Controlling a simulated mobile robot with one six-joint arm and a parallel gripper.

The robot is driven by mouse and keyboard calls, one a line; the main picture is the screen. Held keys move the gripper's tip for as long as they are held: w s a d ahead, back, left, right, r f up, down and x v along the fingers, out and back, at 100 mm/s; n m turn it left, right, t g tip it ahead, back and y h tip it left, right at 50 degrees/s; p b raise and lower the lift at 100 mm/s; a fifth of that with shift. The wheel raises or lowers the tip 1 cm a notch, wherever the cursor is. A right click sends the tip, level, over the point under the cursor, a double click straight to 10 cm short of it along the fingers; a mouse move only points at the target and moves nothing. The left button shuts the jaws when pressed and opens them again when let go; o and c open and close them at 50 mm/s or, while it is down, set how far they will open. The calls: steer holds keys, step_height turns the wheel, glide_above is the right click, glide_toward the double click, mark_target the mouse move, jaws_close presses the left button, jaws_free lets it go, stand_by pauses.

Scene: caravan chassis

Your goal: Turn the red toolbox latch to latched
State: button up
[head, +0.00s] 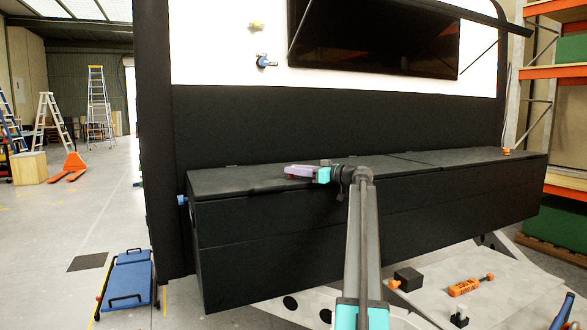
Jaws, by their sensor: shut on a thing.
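A long black toolbox (260,240) with flat lids is mounted across the front of the caravan. My gripper (312,173), teal at its base, points left just over the left lid (230,180). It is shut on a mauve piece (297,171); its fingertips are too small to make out. I cannot tell whether this piece touches the lid. A small orange-red piece (506,152) stands on the lid at the right end, well away from my gripper. It may be the red latch, but its position as latched or unlatched cannot be read.
A small blue fitting (183,200) sticks out at the toolbox's left end. Orange-and-black tools (465,288) and a black block (408,279) lie on a grey surface at lower right. A blue case (128,280) is on the floor at left. An open window flap (440,12) hangs above.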

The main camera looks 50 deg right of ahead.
steer(key=shift+w+r+n+y+p, duration=0.15)
steer(key=shift+n+y+p, duration=0.5)
steer(key=shift+p, duration=1.65)
steer(key=shift+a+f+g+y+p, duration=0.2)
steer(key=shift+g+y+p, duration=0.25)
steer(key=shift+p, duration=0.45)
steer(key=shift+f+p, duration=0.35)
steer(key=o, duration=1.1)
steer(key=shift+a+r, duration=0.1)
steer(key=shift+a, duration=0.05)
steer(key=shift+c, duration=0.2)
steer(key=shift+d+r, duration=0.1)
steer(key=shift+d, duration=0.1)
steer(key=shift+s+d, duration=0.1)
steer(key=shift+s, duration=0.25)
steer(key=b+v, duration=0.3)
steer(key=v, duration=1)
